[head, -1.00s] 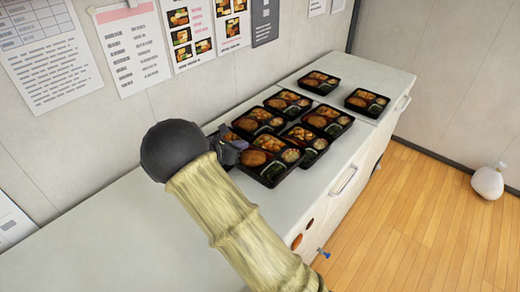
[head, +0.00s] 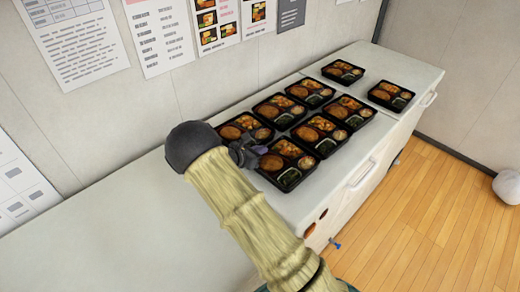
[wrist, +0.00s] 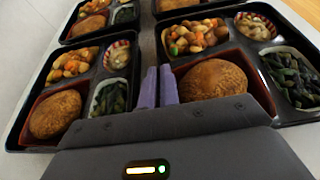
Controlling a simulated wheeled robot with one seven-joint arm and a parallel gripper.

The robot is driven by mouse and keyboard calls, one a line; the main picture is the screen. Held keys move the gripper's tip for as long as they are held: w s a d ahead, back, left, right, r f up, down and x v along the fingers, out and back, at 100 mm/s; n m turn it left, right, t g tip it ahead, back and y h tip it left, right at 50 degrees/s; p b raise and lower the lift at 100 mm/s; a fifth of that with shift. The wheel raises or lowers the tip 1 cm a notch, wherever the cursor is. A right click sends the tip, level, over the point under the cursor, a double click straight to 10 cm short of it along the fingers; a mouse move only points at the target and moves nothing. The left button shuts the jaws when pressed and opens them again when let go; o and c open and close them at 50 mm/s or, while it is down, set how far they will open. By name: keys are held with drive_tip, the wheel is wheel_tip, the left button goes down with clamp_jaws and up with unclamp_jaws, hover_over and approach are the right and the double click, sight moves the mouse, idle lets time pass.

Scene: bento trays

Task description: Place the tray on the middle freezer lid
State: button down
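Several black bento trays stand on the white freezer top. The nearest tray (head: 287,165), with a round brown patty and greens, is at the front of a close cluster and fills the right of the wrist view (wrist: 284,97). My gripper (head: 252,152) is at its left edge. In the wrist view the two purple fingers (wrist: 157,87) are close together at this tray's left wall and look shut on it. The freezer top (head: 120,215) has a bare pale stretch at left. Which lid counts as the middle one is not clear.
A neighbouring tray (head: 244,130) is close to the left of my gripper, and another tray (head: 319,133) is just behind the held one. Two trays, a back one (head: 343,72) and a right one (head: 391,96), stand apart on the far end. A wall with posters runs behind.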

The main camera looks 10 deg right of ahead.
drive_tip(key=c, duration=1.6)
unclamp_jaws()
drive_tip(key=shift+c, duration=0.2)
drive_tip(key=shift+r, duration=0.1)
drive_tip(key=b+v, duration=0.1)
drive_tip(key=v, duration=1.1)
